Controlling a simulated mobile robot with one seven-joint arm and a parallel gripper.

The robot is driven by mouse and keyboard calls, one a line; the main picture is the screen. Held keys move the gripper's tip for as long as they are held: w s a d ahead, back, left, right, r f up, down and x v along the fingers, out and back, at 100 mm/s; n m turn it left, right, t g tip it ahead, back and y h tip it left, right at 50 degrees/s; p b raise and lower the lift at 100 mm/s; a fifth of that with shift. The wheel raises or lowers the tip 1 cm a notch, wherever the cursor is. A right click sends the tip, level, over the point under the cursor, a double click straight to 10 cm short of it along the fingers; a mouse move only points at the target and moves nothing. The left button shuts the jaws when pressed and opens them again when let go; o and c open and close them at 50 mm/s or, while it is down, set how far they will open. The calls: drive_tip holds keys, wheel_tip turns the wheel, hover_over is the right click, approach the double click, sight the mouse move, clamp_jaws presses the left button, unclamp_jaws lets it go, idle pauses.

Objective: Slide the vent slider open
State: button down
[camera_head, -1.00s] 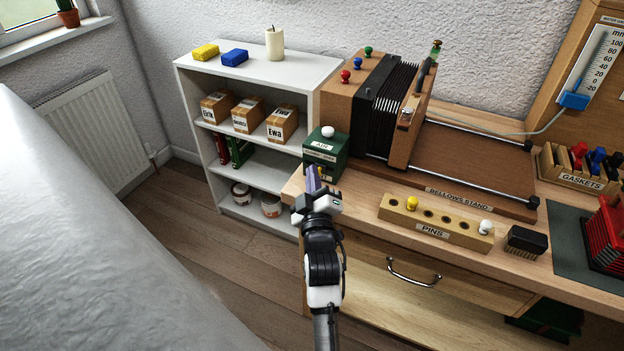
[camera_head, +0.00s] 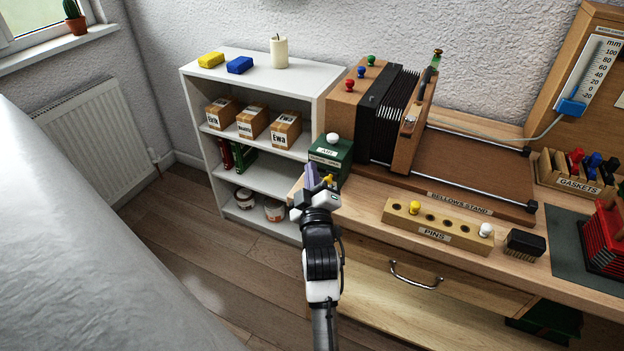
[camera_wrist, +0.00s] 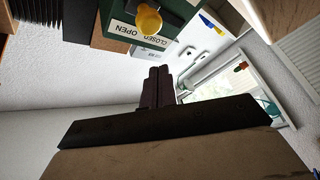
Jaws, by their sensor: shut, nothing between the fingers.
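The green box (camera_head: 331,157) labelled AIR, with a white knob (camera_head: 333,138) on top, stands at the left end of the bench. The slider's yellow knob (camera_head: 328,181) shows low on its front, partly behind my gripper. In the wrist view the yellow knob (camera_wrist: 149,19) stands out over a label (camera_wrist: 135,35) reading OPEN and CLOSED, nearer the word CLOSED. My gripper (camera_head: 311,174) is shut and empty, just left of the knob in the head view. In the wrist view its fingertips (camera_wrist: 159,70) are apart from the knob.
The bellows (camera_head: 388,110) stand right of the green box on the bellows stand. The pins block (camera_head: 438,228) lies in front. A white shelf (camera_head: 255,83) with boxes stands behind left. Floor (camera_head: 190,260) left of the bench is clear.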

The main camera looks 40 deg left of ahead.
drive_tip(key=b+v, duration=0.4)
drive_tip(key=v, duration=0.6)
